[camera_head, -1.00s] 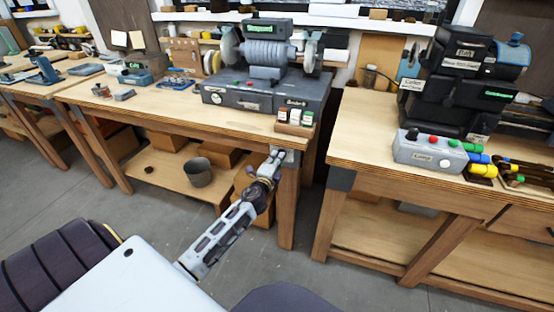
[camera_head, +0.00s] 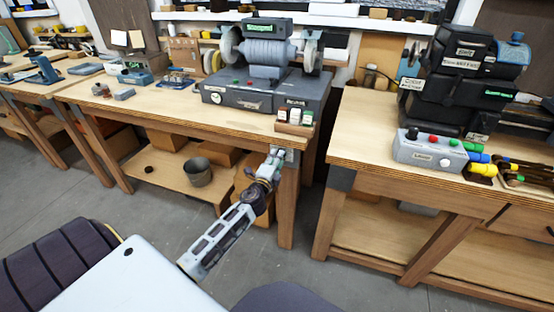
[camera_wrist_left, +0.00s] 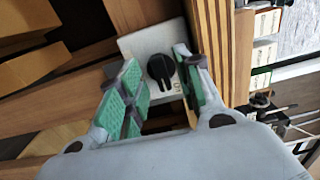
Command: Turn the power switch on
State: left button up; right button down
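The power switch is a black rotary knob (camera_wrist_left: 161,68) on a white plate (camera_wrist_left: 150,41), fixed to the wooden bench near its leg. The plate also shows in the head view (camera_head: 291,156), with the knob hidden behind my gripper. My left gripper (camera_head: 276,158) is at the plate, below the bench's front right corner. In the left wrist view its green-padded fingers (camera_wrist_left: 158,76) are open, one on each side of the knob. A gap shows on both sides; firm contact cannot be seen. The knob's pointer tilts toward the lower right. My right gripper is out of view.
A bench grinder (camera_head: 266,70) stands on the bench above. A grey bin (camera_head: 198,172) and boxes sit on its lower shelf. A second bench (camera_head: 350,150) with a control box (camera_head: 428,150) is at right. Floor shows between the benches.

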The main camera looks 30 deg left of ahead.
pick_arm(q)
jog(key=v, duration=1.1)
dwell(0.4)
jog(key=shift+s+d, duration=0.1)
jog(key=shift+f, duration=0.15)
dwell(0.3)
